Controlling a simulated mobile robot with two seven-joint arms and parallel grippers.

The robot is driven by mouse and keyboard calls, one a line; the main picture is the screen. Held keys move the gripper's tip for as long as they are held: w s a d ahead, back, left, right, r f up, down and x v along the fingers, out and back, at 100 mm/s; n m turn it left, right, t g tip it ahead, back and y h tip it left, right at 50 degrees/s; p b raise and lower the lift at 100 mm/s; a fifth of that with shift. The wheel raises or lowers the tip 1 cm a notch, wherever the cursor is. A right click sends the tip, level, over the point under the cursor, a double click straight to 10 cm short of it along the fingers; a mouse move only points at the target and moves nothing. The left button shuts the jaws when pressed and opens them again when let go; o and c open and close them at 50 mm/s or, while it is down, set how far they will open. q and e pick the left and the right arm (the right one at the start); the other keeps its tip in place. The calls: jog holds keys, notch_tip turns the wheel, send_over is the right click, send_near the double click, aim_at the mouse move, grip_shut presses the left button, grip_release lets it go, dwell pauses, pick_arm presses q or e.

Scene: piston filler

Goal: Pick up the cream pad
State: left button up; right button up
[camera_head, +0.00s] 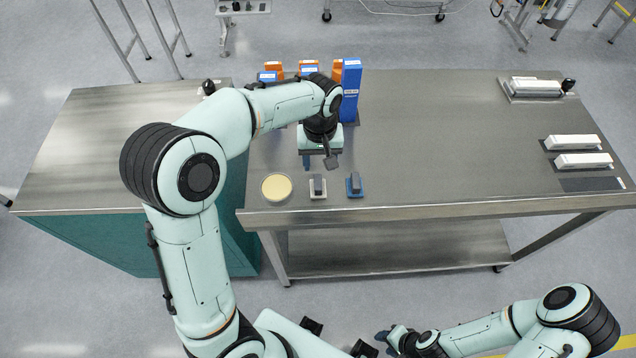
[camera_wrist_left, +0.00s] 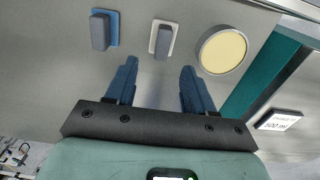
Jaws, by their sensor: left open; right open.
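The cream pad (camera_head: 311,194) is a small cream square with a grey upright grip block on it, flat on the steel table near its front edge. It also shows in the left wrist view (camera_wrist_left: 154,51), ahead of the fingertips. A similar blue pad (camera_head: 361,192) with a grey block lies to its right in the head view. My left gripper (camera_head: 319,163) is open and empty, above the table and behind the cream pad in the head view. In the wrist view its two blue fingers (camera_wrist_left: 158,72) are spread apart. My right gripper (camera_head: 382,341) is open, low in front of the table.
A round cream disc (camera_head: 276,187) with a pale rim lies left of the cream pad. A tall blue box (camera_head: 351,90) and orange boxes (camera_head: 274,66) stand at the back. White long devices (camera_head: 572,142) lie at the right. The table's middle right is clear.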

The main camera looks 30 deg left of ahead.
aim_at(318, 181)
pick_arm(q)
notch_tip(318, 181, down, 4)
jog(key=shift+a+f, duration=0.1)
jog(key=shift+f, duration=0.15)
jog(key=f, duration=0.5)
jog(key=shift+s, duration=0.25)
jog(key=c, duration=0.7)
